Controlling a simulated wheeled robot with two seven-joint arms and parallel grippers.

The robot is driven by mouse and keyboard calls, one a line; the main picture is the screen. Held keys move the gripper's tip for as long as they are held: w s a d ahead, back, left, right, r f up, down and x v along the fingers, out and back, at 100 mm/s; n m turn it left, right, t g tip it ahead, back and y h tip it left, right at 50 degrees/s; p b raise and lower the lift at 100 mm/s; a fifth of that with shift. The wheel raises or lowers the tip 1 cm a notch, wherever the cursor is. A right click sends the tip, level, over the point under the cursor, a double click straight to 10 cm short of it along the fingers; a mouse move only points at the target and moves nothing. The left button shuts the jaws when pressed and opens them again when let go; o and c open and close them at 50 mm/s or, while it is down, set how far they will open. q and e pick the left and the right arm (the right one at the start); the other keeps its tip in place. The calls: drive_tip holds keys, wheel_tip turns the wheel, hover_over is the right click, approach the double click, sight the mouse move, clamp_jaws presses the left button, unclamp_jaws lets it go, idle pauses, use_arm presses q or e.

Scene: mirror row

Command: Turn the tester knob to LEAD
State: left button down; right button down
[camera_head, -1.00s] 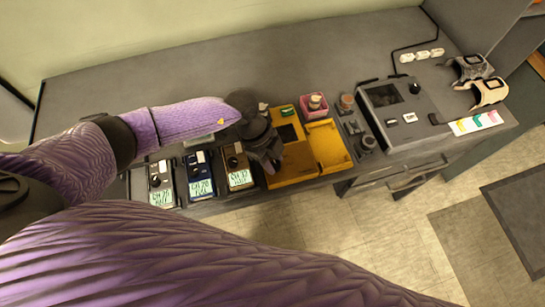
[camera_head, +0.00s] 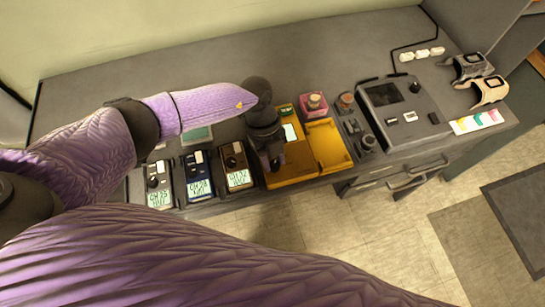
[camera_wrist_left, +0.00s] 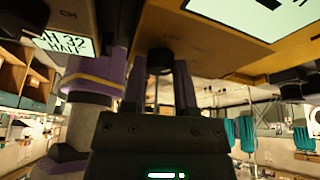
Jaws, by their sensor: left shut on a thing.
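The yellow tester (camera_head: 292,174) stands at the front edge of the grey bench, with a pale lit screen (camera_head: 290,132). The screen also shows at the top right of the left wrist view (camera_wrist_left: 262,14), with a dark mark I cannot read. My left gripper (camera_head: 274,163) is over the tester's front left part, coming down from above. In the left wrist view its two dark fingers are shut on a dark round knob (camera_wrist_left: 160,60) on the tester's face. The knob's pointer and the LEAD label cannot be made out. My right gripper is out of view.
Several handheld meters with displays (camera_head: 199,188) stand close left of the tester. An open yellow tray (camera_head: 328,146) adjoins it on the right. Behind are a pink box (camera_head: 314,105) and a grey console (camera_head: 403,112) further right. The back left of the bench is clear.

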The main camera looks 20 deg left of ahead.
use_arm(q)
drive_tip(key=m+y+b, duration=0.1)
drive_tip(key=m, duration=0.2)
drive_tip(key=m+g+y+b, duration=0.1)
drive_tip(key=m, duration=0.2)
drive_tip(key=shift+w+d+f, duration=0.1)
drive_tip(key=shift+w+d, duration=0.1)
drive_tip(key=m+y+b, duration=0.1)
drive_tip(key=m+y, duration=0.1)
drive_tip(key=m, duration=0.3)
drive_tip(key=shift+d, duration=0.1)
drive_tip(key=shift+m, duration=0.4)
drive_tip(key=shift+c, duration=1.9)
unclamp_jaws()
drive_tip(key=v, duration=1)
drive_tip(key=shift+d+p, duration=0.2)
drive_tip(key=shift+p, duration=0.15)
